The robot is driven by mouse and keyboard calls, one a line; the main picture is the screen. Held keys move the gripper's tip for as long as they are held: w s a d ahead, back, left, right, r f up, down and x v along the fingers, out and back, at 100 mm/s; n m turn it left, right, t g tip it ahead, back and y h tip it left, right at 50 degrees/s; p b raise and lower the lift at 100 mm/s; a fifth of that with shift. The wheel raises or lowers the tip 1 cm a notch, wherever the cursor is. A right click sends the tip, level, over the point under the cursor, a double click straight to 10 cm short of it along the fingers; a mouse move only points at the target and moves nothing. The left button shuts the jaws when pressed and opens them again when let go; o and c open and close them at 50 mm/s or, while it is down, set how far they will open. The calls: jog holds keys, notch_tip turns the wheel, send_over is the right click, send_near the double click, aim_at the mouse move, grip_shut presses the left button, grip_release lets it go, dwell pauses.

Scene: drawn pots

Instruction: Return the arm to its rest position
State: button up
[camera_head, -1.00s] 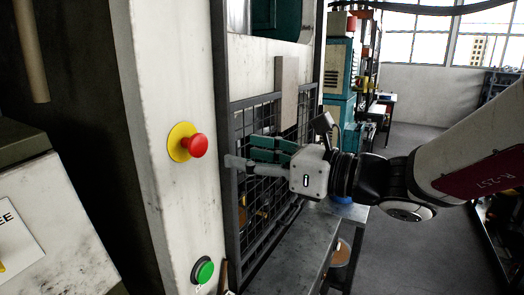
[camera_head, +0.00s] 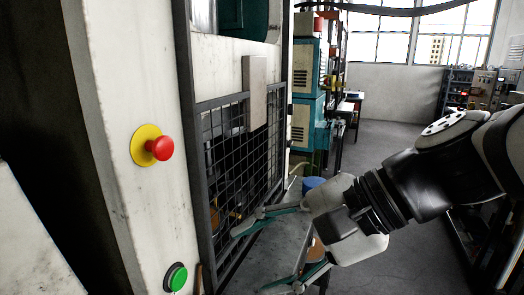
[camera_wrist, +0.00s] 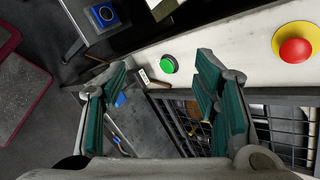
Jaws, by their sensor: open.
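My gripper (camera_head: 252,262) is at the lower middle of the head view, in front of the mesh guard and over a grey metal ledge. Its two green-padded fingers are spread wide apart, with nothing between them. The wrist view shows the open fingers (camera_wrist: 160,80) too, on either side of a green button beyond them. My arm comes in from the right edge of the head view, bent down toward the gripper. No contact between the fingers and the guard can be made out.
A machine panel carries a red mushroom button (camera_head: 159,148) on a yellow disc and a green button (camera_head: 176,277) lower down. The black mesh guard (camera_head: 240,150) stands right of them. A blue container (camera_head: 314,183) is behind the gripper. Open floor (camera_head: 385,150) lies beyond.

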jog(key=s+d+f+n+t+h, duration=0.1)
jog(key=d+n+h, duration=0.3)
jog(key=d, duration=0.5)
jog(key=s+d+f+n+t+h, duration=0.1)
jog(key=s+d+n+t+h, duration=0.1)
jog(key=d+n+h, duration=0.3)
jog(key=d+h, duration=0.1)
jog(key=d, duration=0.3)
jog(key=shift+d+f, duration=0.25)
jog(key=shift+f, duration=0.15)
jog(key=shift+w, duration=0.15)
